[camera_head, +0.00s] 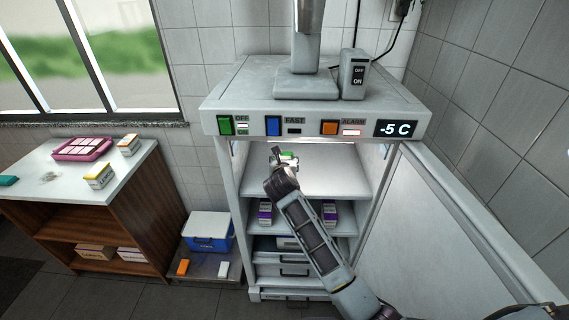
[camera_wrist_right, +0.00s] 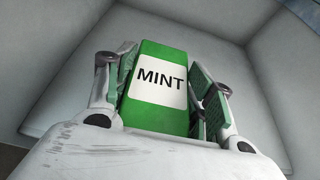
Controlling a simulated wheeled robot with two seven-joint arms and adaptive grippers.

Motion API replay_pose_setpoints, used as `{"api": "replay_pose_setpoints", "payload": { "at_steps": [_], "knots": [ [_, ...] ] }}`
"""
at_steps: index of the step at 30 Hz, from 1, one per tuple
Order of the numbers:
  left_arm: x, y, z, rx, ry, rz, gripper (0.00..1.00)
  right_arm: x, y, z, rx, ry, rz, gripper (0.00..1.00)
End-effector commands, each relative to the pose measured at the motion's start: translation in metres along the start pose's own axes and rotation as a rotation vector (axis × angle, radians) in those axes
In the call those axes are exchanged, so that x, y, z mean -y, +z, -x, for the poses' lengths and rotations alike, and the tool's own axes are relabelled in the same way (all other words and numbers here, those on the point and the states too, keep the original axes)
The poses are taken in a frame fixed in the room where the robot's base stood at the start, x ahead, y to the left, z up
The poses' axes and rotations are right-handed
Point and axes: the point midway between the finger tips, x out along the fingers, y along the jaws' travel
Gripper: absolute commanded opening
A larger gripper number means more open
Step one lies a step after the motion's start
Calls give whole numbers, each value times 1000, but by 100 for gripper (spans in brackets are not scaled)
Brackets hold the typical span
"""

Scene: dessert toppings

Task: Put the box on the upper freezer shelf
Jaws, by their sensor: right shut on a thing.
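A green box with a white MINT label (camera_wrist_right: 160,85) is between the two fingers of my right gripper (camera_wrist_right: 160,100), which is shut on it. In the head view my right gripper (camera_head: 283,160) reaches through the open front of the freezer (camera_head: 232,190), just above the upper shelf (camera_head: 320,180). Only a small green and white part of the box (camera_head: 289,155) shows there, past the wrist. I cannot tell whether the box touches the shelf. The visible part of the upper shelf is bare. My left gripper is not in view.
The freezer door (camera_head: 430,240) stands open on the right. Purple and white boxes (camera_head: 265,213) stand on the lower shelf, with drawers beneath. A side table (camera_head: 60,185) on the left holds a pink tray (camera_head: 82,148) and yellow-white boxes (camera_head: 98,176). A blue cooler (camera_head: 207,232) is between them.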

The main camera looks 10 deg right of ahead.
Motion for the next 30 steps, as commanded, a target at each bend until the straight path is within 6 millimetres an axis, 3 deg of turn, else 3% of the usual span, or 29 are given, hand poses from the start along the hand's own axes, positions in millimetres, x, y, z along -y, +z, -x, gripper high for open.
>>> {"api": "replay_pose_setpoints", "payload": {
  "at_steps": [9,20,30],
  "knots": [
    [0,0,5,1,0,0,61,0,14,-28,2,-1,0,20],
    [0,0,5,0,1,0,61,0,14,-31,2,1,-1,20],
    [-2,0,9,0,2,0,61,1,-6,-39,0,-1,3,20]
  ]
}}
